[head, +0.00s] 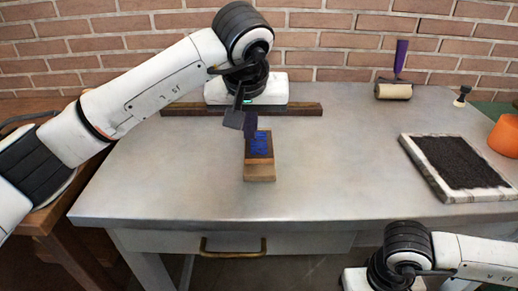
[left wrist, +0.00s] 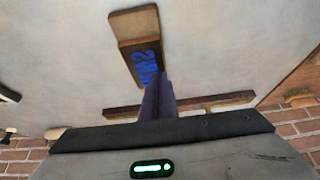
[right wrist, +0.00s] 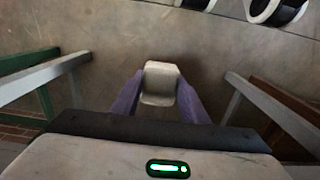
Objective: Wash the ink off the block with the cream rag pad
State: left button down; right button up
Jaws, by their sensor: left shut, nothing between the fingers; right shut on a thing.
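The wooden block (head: 260,171) lies on the grey table, with blue ink marks on its darker top face. It also shows in the left wrist view (left wrist: 133,25), with blue characters on it. My left gripper (head: 250,124) is shut and empty at the far end of the block. Its purple fingers (left wrist: 157,98) overlap that end and hide part of it; I cannot tell whether they touch. My right gripper (right wrist: 160,92) is shut on the cream rag pad (right wrist: 160,72), held between its purple fingers. The pad is not visible in the head view.
A dark wooden bar (head: 300,109) lies across the back of the grey table (head: 340,165). A roller with a purple handle (head: 394,91), a small black-topped knob (head: 461,97), a dark bed with a pale rim (head: 423,172) and an orange object (head: 505,136) stand right. The middle right is clear.

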aim_at(250, 144)
pick_arm(q)
jog(key=shift+f, duration=0.3)
pick_arm(e)
jog(key=shift+f, duration=0.2)
pick_arm(q)
jog(key=shift+r, duration=0.1)
pick_arm(e)
jog(key=shift+r, duration=0.1)
